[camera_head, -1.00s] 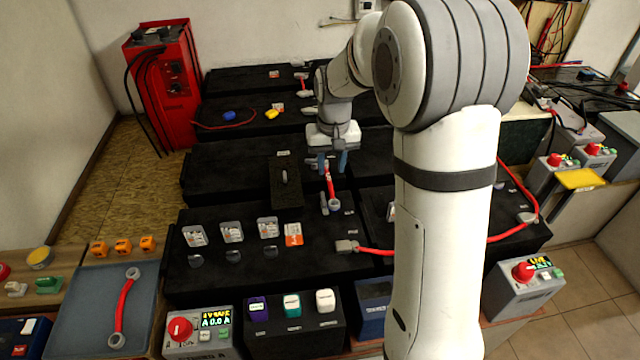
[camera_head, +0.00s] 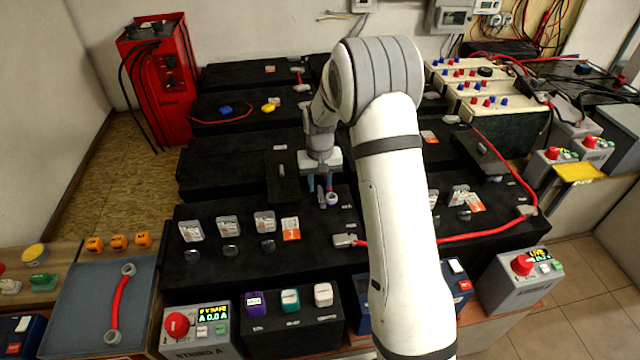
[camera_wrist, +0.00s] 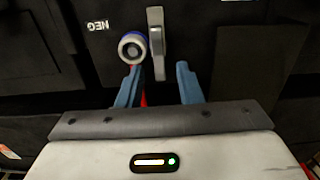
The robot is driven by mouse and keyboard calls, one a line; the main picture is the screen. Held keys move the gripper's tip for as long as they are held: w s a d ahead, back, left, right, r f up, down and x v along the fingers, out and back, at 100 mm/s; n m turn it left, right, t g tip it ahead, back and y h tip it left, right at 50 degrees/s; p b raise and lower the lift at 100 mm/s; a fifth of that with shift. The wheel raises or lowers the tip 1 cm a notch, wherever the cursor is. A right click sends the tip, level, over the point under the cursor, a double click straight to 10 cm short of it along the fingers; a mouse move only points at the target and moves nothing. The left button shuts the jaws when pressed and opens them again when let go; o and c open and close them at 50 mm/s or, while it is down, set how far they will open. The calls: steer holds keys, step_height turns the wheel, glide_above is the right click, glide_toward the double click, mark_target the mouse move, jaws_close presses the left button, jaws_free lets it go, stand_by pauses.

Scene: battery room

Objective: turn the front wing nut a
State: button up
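My gripper (camera_head: 321,184) hangs low over the black battery in the middle of the head view. Just beyond the tips is an upright grey metal bar (camera_wrist: 156,42). Left of the bar is a round silver terminal end with a blue rim (camera_wrist: 132,47); it also shows in the head view (camera_head: 332,199). A red cable (camera_wrist: 144,98) runs from it back between the fingers.
A "NEG" mark (camera_wrist: 98,25) is left of the round end. A grey cable lug (camera_head: 345,241) with a red cable lies at the front. A raised black block (camera_head: 282,172) stands just left of my gripper.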

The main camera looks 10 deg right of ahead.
steer(key=shift+f, duration=0.35)
jaws_close()
